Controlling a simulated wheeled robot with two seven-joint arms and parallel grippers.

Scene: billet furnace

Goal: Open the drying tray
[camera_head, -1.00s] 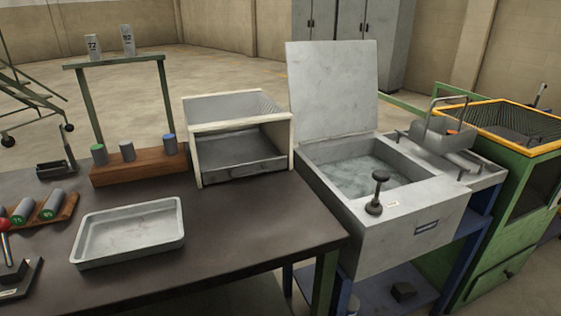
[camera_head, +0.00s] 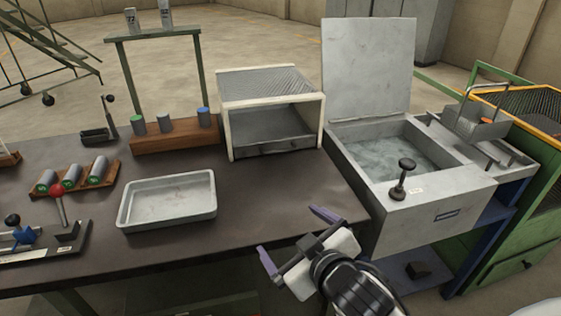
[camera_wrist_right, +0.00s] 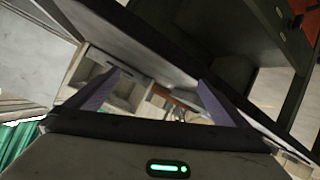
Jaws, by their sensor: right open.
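A cream-framed box (camera_head: 226,128) with a ribbed grey top stands at the back of the dark table. A low grey tray front with a small dark knob (camera_head: 265,149) closes its lower part; I take this to be the drying tray. My right gripper (camera_head: 296,238) is open and empty at the table's front edge, nearer to me than the box and apart from it. Its two purple fingers also show spread in the right wrist view (camera_wrist_right: 158,96), where the table edge crosses behind them. My left gripper is not in view.
A loose metal pan (camera_head: 170,224) lies on the table, left of the box. A wooden rack (camera_head: 174,138) with cylinders stands beside the box. A lidded water basin (camera_head: 415,225) stands right. Bare tabletop (camera_head: 270,190) lies before the box.

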